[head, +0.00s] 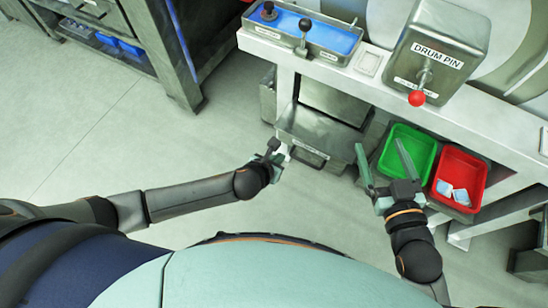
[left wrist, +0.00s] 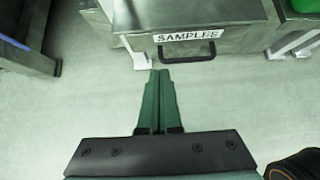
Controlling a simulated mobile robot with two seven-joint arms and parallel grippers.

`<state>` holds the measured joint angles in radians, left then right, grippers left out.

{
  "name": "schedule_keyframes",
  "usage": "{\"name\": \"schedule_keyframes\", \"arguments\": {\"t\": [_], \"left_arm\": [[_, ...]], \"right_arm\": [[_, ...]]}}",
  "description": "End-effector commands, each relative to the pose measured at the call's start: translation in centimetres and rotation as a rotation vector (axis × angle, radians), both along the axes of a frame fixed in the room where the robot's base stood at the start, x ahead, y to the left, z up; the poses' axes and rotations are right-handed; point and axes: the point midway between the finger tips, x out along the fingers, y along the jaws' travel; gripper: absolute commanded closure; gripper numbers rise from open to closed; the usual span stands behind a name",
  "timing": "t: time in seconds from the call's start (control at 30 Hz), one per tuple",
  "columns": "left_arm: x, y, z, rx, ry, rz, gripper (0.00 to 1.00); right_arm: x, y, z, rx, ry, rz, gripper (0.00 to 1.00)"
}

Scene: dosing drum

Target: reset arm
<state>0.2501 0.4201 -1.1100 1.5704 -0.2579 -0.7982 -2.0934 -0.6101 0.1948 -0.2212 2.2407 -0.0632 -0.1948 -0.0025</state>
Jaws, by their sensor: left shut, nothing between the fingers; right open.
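My left gripper (head: 275,152) is shut and empty, low in front of the workbench. In the left wrist view its green fingers (left wrist: 159,75) lie together and point at the front of a metal drawer labelled SAMPLES (left wrist: 205,25). The drawer's dark handle (left wrist: 187,55) is just ahead and to the right of the fingertips, apart from them. My right gripper (head: 380,160) is open and empty, its two green fingers spread in front of the green bin. The same drawer (head: 318,135) shows in the head view between the two grippers.
A green bin (head: 426,140) and a red bin (head: 478,168) holding small pale packets (head: 453,193) stand under the bench at the right. A DRUM PIN box (head: 440,40) with a red-knobbed lever (head: 416,98) and a blue panel (head: 340,38) with levers sit on top.

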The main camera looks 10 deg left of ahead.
Motion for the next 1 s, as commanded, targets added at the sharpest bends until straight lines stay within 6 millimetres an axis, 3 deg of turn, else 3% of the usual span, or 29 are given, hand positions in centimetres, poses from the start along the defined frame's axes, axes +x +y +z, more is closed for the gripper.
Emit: {"name": "schedule_keyframes", "arguments": {"t": [0.2, 0.4, 0.6, 0.87, 1.0], "left_arm": [[-1.4, 0.4, 1.5, 0.002, 0.001, -0.001, 1.00], [-2.2, 0.7, 2.3, 0.000, 0.001, 0.000, 1.00], [-2.5, 0.8, 2.6, 0.000, 0.001, 0.000, 1.00], [-2.6, 0.7, 2.6, -0.010, 0.004, 0.006, 1.00], [-3.5, -0.6, 3.0, -0.161, 0.057, 0.110, 1.00]], "right_arm": [[-1.8, 0.0, -4.9, 0.000, 0.213, -0.016, 0.14], [-3.3, 0.0, -7.9, 0.000, 0.345, -0.023, 0.14], [-4.1, 0.0, -9.1, -0.001, 0.397, -0.025, 0.14], [-4.1, 0.0, -9.2, 0.000, 0.399, -0.024, 0.14], [-4.1, 0.0, -9.1, -0.001, 0.398, -0.024, 0.14]]}}
